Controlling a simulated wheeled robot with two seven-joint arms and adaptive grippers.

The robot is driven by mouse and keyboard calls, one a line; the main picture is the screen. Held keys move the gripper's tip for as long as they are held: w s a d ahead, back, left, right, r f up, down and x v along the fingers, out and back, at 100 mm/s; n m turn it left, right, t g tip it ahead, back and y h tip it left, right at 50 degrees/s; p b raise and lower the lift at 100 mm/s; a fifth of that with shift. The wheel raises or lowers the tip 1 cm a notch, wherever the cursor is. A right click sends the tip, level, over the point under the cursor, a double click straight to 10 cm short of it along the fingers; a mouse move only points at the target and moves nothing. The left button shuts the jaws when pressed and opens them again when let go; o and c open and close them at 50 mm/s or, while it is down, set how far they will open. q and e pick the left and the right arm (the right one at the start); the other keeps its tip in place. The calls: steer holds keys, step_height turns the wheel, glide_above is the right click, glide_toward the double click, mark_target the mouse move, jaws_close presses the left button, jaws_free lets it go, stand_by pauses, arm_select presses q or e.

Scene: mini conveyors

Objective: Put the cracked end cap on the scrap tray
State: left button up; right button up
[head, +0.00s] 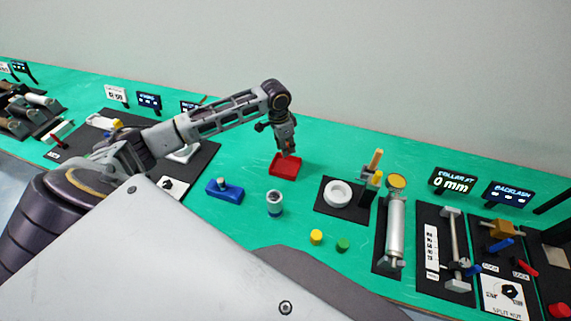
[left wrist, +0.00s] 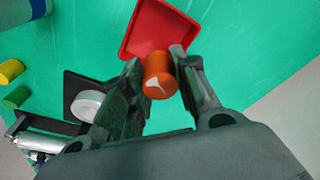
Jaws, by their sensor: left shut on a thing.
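An orange end cap (left wrist: 160,81) with a pale jagged mark on its face is between the fingers of my left gripper (left wrist: 157,72) in the left wrist view. The gripper is shut on it. In the head view my left gripper (head: 288,149) hangs over the back part of the red scrap tray (head: 284,172). The red tray also shows in the left wrist view (left wrist: 140,22), just beyond the cap. The tray looks empty where I see it. I cannot tell the exact height of the cap above it. My right gripper is not in view.
A blue block (head: 225,193), a blue and white cup-like part (head: 275,204), a yellow cap (head: 316,237) and a green cap (head: 343,244) stand in front of the tray. A white ring (head: 338,193) on a black mat lies to the right. Green table behind the tray is clear.

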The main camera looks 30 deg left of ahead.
arm_select(q)
steer(key=shift+f, duration=2.5)
steer(key=shift+f+p, duration=0.3)
steer(key=shift+f, duration=1.55)
steer(key=shift+f, duration=0.1)
steer(key=o, duration=0.7)
steer(key=r, duration=0.4)
steer(key=s+r, duration=0.1)
steer(key=r, duration=0.3)
steer(key=a+r+b, duration=0.1)
steer(key=r, duration=0.3)
steer(key=shift+s, duration=0.25)
